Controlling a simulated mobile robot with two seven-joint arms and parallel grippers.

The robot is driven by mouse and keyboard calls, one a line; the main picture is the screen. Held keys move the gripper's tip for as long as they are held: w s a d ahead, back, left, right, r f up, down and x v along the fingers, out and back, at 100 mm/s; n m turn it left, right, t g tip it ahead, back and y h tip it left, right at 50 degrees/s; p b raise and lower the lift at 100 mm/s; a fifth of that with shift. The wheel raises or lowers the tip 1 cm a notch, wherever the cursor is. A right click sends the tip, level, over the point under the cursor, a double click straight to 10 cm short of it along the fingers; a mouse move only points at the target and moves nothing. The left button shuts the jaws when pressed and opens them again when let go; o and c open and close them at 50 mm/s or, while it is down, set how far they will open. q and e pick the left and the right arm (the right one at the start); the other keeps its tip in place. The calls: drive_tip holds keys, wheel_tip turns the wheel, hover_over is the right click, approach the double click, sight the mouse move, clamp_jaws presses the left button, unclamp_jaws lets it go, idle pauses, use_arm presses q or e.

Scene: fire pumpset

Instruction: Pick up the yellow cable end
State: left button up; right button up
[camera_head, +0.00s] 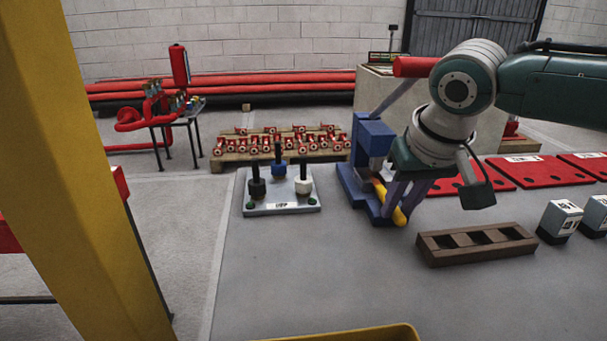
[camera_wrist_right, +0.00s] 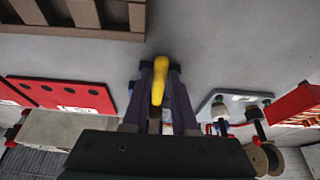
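The yellow cable end (camera_head: 399,216) is a short yellow rod, lying slanted at the foot of a blue stand (camera_head: 372,138) on the grey table. My right gripper (camera_head: 394,196) points down over it, with its purple fingers on either side. In the right wrist view the yellow cable end (camera_wrist_right: 158,82) sits between the two fingertips (camera_wrist_right: 160,72), which appear to press against both its sides. Part of it is hidden by the fingers. My left gripper is not in view.
A grey plate (camera_head: 283,208) with black, blue and white knobs stands left of the stand. A brown slotted block (camera_head: 475,257) lies to the right, with grey-white blocks (camera_head: 560,217) beyond it. Red plates (camera_head: 525,171) lie behind. The table's front middle is clear.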

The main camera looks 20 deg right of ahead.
clamp_jaws()
idle(0.3)
